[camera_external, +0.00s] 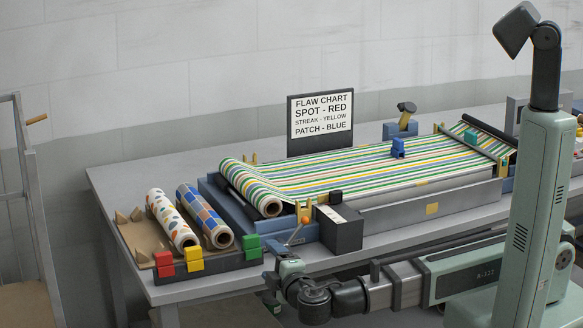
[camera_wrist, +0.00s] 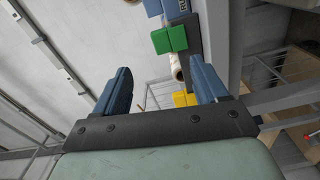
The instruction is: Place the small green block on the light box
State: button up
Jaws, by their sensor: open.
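A small green block (camera_external: 251,246) sits at the right end of the dark tray's front edge, beside the yellow and red blocks. It also shows in the wrist view (camera_wrist: 169,39), beyond my fingertips and apart from them. My gripper (camera_external: 276,268) is low in front of the table, just right of the green block. In the wrist view my gripper (camera_wrist: 160,77) is open, with nothing between its blue fingers. The long grey bed (camera_external: 430,211) under striped cloth may be the light box; I cannot tell for sure.
Red (camera_external: 164,263) and yellow (camera_external: 194,258) blocks stand left of the green one. Patterned rolls (camera_external: 172,218) lie behind them. A dark box (camera_external: 341,232) stands at the bed's front left. A flaw chart (camera_external: 321,118) stands behind.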

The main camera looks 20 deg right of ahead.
aim_at(252, 239)
jog(key=w+n, duration=0.3)
jog(key=n, duration=0.3)
jog(key=w+n, duration=0.2)
jog(key=n, duration=0.5)
jog(key=w+n, duration=0.3)
jog(key=n, duration=0.3)
jog(key=shift+w, duration=0.3)
jog(key=shift+w+a+r, duration=0.1)
jog(key=shift+w+r, duration=0.05)
jog(key=shift+w, duration=1.15)
jog(key=shift+w+r, duration=0.1)
jog(key=shift+w, duration=1.2)
jog(key=shift+c, duration=0.4)
jog(key=c, duration=1)
jog(key=shift+c, duration=0.2)
jog(key=shift+r, duration=0.15)
